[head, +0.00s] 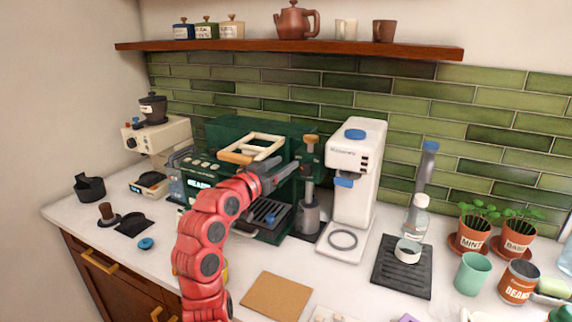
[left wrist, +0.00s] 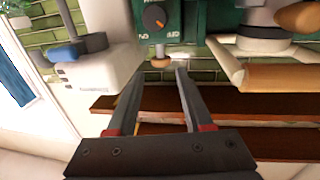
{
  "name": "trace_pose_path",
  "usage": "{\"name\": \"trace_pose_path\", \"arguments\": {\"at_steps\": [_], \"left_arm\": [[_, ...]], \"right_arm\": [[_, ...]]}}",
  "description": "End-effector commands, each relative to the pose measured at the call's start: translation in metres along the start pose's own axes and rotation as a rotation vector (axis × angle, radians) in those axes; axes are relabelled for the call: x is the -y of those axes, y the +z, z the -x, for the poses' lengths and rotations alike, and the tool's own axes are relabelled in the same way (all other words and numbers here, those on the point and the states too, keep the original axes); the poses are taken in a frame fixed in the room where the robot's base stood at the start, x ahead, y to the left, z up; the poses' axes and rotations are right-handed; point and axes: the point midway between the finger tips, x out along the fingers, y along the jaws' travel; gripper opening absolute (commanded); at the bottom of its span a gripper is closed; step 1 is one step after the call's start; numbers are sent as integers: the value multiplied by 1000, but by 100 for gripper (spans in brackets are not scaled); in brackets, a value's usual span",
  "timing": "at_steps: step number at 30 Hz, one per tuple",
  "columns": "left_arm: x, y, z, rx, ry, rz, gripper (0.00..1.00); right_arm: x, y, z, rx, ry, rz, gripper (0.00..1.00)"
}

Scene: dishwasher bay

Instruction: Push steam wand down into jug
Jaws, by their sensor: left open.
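The steam wand unit is a green block (head: 306,155) with a brown knob (head: 312,139) on top and a grey rod below. It stands right of the green espresso machine (head: 230,135). A grey metal jug (head: 308,219) stands under the rod; I cannot tell how far the rod reaches into it. My left gripper (head: 290,170) is open and empty, beside the green block. In the upside-down left wrist view, the green block with its orange-marked dial (left wrist: 155,18) and the brown knob (left wrist: 161,62) show beyond the open fingertips (left wrist: 169,72). My right gripper is not in view.
A white machine (head: 352,165) stands close on the right of the jug. A dark mat (head: 402,280), plant pots (head: 470,232) and cups are further right. A cork board (head: 277,296) lies in front. A wooden shelf (head: 290,48) runs above. Some white counter at front is clear.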

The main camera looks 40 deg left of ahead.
Motion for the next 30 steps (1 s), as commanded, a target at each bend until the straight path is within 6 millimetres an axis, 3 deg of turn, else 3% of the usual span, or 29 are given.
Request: {"name": "trace_pose_path", "arguments": {"at_steps": [4,6,8,12,15,18,23,30], "left_arm": [[0,0,0,0,0,0,49],[-2,-6,-2,8,1,-3,37],[-8,-21,-8,36,0,-13,26],[-23,-75,-24,157,-42,-37,1],[-26,-106,-28,221,-99,-32,0],[-24,-122,-29,253,-143,-19,0],[-22,-118,-39,268,-157,-8,0],[-16,-107,-83,272,-155,-6,0]], "right_arm": [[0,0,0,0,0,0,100],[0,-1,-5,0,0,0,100],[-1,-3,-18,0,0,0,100],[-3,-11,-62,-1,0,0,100],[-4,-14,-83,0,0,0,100],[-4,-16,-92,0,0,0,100],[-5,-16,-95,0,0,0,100],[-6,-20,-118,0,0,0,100]]}}
